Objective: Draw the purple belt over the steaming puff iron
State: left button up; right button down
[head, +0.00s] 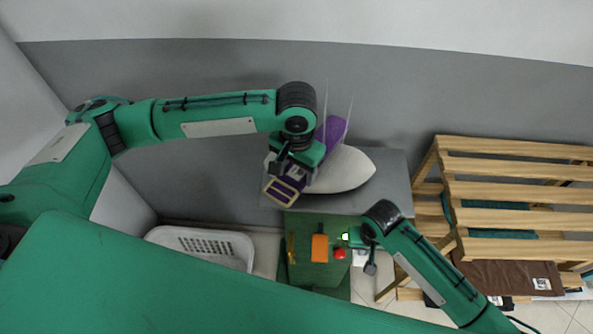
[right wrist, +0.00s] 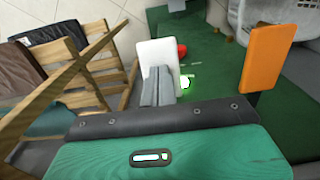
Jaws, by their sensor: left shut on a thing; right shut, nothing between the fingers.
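The puff iron (head: 345,172) is a white, pointed, rounded form on a grey stand. Thin pale wisps rise beside it. The purple belt (head: 336,128) lies across the iron's left part, one end sticking out behind it. Its front end has a pale buckle-like frame (head: 283,190). My left gripper (head: 290,170) is shut on the belt over the iron's left end; my wrist hides the belt's middle. My right gripper (head: 352,238) is shut and empty near a lit green spot (head: 345,237). In the right wrist view its closed fingers (right wrist: 157,90) are in front of a white block (right wrist: 157,55).
A green surface (head: 300,276) in front of the iron carries an orange upright piece (head: 319,248) and a red knob (head: 339,253). A white basket (head: 205,240) stands at the left. A wooden slatted rack (head: 520,195) with folded cloths fills the right.

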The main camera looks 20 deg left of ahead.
pick_arm(q)
jog(key=shift+r, duration=1.6)
pick_arm(e)
notch_tip(320, 180, up, 7)
notch_tip(320, 180, up, 12)
dwell(0.7)
jog(key=shift+f, duration=0.1)
dwell(0.5)
